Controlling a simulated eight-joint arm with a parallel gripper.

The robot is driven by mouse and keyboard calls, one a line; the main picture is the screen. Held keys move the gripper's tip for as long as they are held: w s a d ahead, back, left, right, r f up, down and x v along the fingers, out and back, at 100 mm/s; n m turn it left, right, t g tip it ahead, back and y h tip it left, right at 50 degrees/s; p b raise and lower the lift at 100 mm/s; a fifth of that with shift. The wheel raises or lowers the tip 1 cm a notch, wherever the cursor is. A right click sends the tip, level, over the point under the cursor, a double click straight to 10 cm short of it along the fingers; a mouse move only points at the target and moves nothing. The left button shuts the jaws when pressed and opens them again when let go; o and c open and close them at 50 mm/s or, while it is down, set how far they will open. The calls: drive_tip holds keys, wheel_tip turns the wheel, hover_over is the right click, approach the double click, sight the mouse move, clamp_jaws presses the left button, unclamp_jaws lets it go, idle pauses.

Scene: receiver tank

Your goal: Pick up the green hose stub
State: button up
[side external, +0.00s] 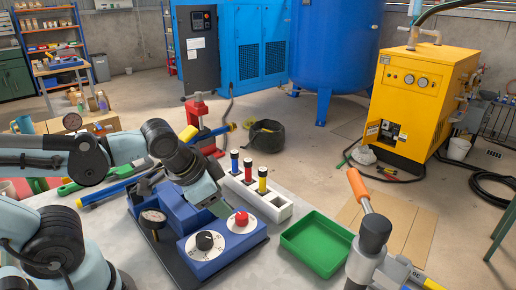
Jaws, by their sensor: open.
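My gripper (218,208) points down and right, just above the blue gauge-and-knob unit and close to the left side of the white rack. Its jaws are open, and I see nothing held between them. I cannot make out a green hose stub for certain; my arm hides part of the bench. A long green-handled thing (70,188) lies at the left, partly behind my arm.
A grey tool with an orange handle (357,185) stands at front right. A red vise-like stand (203,125) is behind.

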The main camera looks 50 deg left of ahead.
drive_tip(key=m+y, duration=0.1)
drive_tip(key=m, duration=0.1)
drive_tip(key=s+f+m+g, duration=0.1)
drive_tip(key=m, duration=0.1)
drive_tip(key=s+m+y, duration=0.1)
drive_tip(key=m, duration=0.1)
drive_tip(key=shift+s+d+f+m+y, duration=0.2)
drive_tip(key=shift+s+f+m+y, duration=0.05)
drive_tip(key=shift+f+m+y, duration=0.1)
drive_tip(key=m+y, duration=0.1)
drive_tip(key=s+m+y, duration=0.1)
drive_tip(key=m, duration=0.1)
drive_tip(key=m+y, duration=0.1)
drive_tip(key=m, duration=0.1)
drive_tip(key=shift+s+a+r+m, duration=0.25)
drive_tip(key=shift+s+a+r, duration=0.05)
drive_tip(key=shift+a+r, duration=0.1)
wheel_tip(320, 180, up, 5)
drive_tip(key=s+a+m+t+y, duration=0.1)
drive_tip(key=s+m+t+y, duration=0.1)
drive_tip(key=m+y, duration=0.45)
drive_tip(key=shift+m+h, duration=0.6)
drive_tip(key=shift+m, duration=0.05)
drive_tip(key=x, duration=0.5)
drive_tip(key=shift+a+f, duration=0.2)
drive_tip(key=shift+a, duration=0.15)
drive_tip(key=shift+r+x, duration=0.2)
drive_tip(key=shift+x, duration=2.45)
drive_tip(key=shift+w, duration=0.1)
drive_tip(key=shift+c, duration=0.4)
